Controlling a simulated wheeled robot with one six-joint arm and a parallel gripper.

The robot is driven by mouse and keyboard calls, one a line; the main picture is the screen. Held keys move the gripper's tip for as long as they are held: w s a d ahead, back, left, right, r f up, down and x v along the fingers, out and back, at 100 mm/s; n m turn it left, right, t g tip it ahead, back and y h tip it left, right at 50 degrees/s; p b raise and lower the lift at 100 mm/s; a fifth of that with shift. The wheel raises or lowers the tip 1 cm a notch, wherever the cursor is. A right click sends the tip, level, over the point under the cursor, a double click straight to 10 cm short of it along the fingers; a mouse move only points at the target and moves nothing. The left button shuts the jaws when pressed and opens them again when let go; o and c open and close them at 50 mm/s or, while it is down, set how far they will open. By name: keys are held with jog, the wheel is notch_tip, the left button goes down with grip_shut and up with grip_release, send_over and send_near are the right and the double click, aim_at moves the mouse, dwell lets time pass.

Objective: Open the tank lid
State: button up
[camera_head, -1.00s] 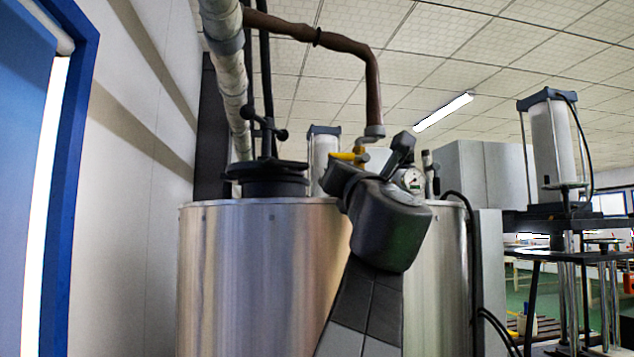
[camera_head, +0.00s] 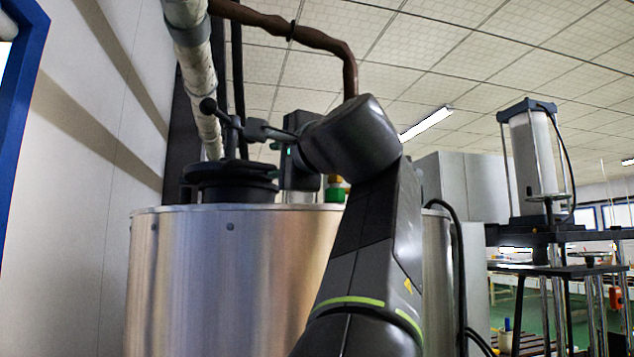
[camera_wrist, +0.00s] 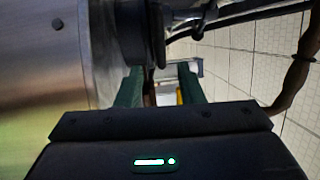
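The tank (camera_head: 220,270) is a large brushed-metal cylinder; its wall also shows at the left of the wrist view (camera_wrist: 40,50). Its black round lid (camera_head: 230,185) sits flat on top, at the left, and looks shut. A dark handle with a round knob (camera_head: 208,106) stands above the lid. In the wrist view the lid's dark edge (camera_wrist: 140,32) is just beyond my gripper (camera_wrist: 160,84). Its two dark green fingers are apart, with no held object visible between them. In the head view my wrist covers part of the tank top right of the lid; the fingertips are not clear there.
A pale wrapped pipe (camera_head: 195,70) and a brown pipe (camera_head: 300,32) run above the tank. A green and yellow fitting (camera_head: 335,190) is on the tank top beside my arm. A frame with a white cylinder (camera_head: 533,160) stands at the right.

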aim_at(259, 164)
jog(key=p+x, duration=0.3)
jog(key=x, duration=0.8)
jog(key=shift+s, duration=0.1)
jog(key=shift+c, duration=0.2)
jog(key=shift+r, duration=0.15)
grip_shut()
